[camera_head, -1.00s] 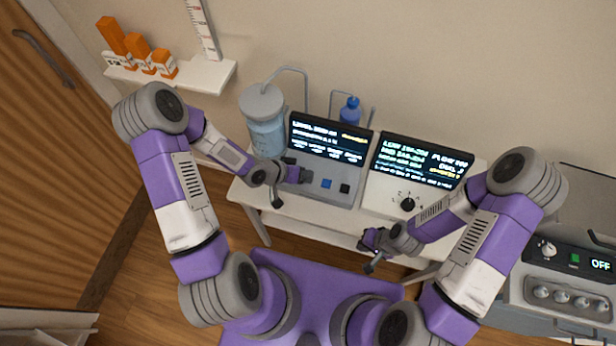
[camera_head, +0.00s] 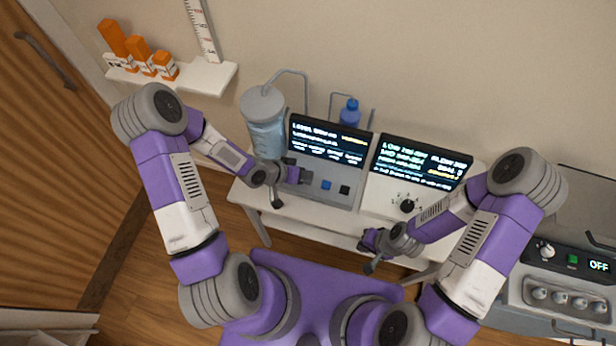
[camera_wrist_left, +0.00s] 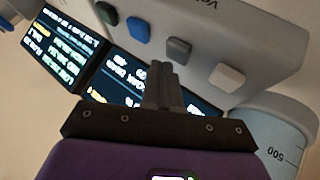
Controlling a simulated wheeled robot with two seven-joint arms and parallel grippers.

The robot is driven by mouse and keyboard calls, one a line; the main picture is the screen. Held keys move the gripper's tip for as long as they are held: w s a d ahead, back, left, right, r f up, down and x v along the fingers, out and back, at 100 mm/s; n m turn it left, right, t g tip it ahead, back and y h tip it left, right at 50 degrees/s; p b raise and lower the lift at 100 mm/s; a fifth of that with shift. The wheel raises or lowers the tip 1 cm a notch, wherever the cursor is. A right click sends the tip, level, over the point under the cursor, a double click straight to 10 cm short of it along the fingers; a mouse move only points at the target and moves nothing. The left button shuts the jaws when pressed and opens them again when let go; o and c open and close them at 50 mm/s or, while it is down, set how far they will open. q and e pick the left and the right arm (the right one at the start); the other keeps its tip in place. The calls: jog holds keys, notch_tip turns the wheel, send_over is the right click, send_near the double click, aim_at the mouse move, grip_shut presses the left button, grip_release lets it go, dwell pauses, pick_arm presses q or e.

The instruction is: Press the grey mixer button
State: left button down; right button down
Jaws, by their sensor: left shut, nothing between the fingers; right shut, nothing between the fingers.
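The panel (camera_head: 330,200) with the button row stands on the white table under a dark screen. In the left wrist view the grey button (camera_wrist_left: 179,48) sits between a blue button (camera_wrist_left: 138,29) and a white button (camera_wrist_left: 227,75). My left gripper (camera_wrist_left: 160,66) is shut and empty, its fingertips close beside the grey button. I cannot tell whether they touch it. In the head view my left gripper (camera_head: 305,175) is over the left part of the panel and hides the grey button. My right gripper (camera_head: 369,267) is shut and empty, low in front of the table.
A second panel with a black knob (camera_head: 407,205) stands to the right. A lidded jar (camera_head: 266,130) stands left of the screen (camera_head: 327,141), and a blue bottle (camera_head: 349,110) stands behind the screens.

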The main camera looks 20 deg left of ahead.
pick_arm(q)
jog(key=shift+r, duration=0.25)
notch_tip(320, 180, up, 5)
jog(key=p, duration=0.4)
dwell(0.4)
dwell(0.6)
